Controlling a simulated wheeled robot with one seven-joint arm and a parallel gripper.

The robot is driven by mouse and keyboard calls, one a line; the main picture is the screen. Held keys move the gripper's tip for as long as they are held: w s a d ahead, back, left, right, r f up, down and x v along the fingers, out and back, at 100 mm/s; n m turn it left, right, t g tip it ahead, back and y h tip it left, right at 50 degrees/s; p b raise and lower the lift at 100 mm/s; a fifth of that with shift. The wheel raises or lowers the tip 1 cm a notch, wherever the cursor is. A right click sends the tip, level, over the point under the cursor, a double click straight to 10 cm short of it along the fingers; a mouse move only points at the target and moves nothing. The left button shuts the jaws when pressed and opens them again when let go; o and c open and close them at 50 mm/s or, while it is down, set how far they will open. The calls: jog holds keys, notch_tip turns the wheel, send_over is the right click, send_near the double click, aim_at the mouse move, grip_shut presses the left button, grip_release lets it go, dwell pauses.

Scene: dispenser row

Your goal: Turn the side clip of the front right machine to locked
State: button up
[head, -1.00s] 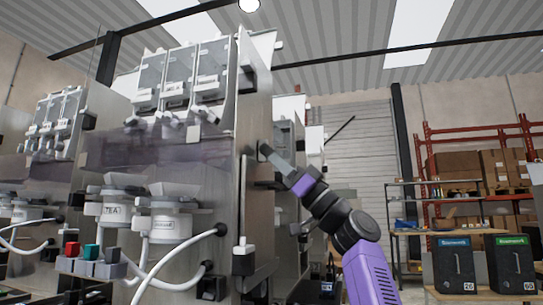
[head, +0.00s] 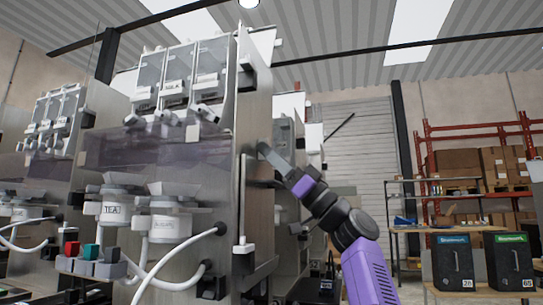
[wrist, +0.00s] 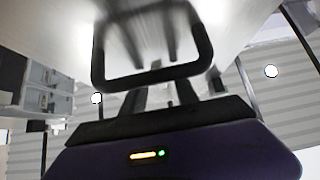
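The front right machine (head: 170,148) is the tall metal dispenser left of centre in the head view. My gripper (head: 266,152) reaches up to its right side panel (head: 254,110), near the panel's front edge. A dark part (head: 247,168) sits on that edge beside my fingertips; it may be the side clip. In the wrist view a dark squared loop (wrist: 150,78) stands before the pale, reflective panel. My gripper (wrist: 147,98) is just below and behind this loop. Touching, finger opening and the clip's setting cannot be made out.
A white block (head: 243,248) sits lower on the same edge. Hoses (head: 165,265) and coloured buttons (head: 90,251) are at the machine's front. Another machine (head: 284,140) stands close behind on the right. Black bins (head: 452,262) and shelving (head: 470,165) are at far right.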

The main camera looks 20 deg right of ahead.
jog(key=shift+d, duration=0.1)
jog(key=p+v, duration=0.1)
jog(key=v, duration=0.6)
jog(key=shift+s+d+f, duration=0.15)
jog(key=shift+s+f, duration=0.1)
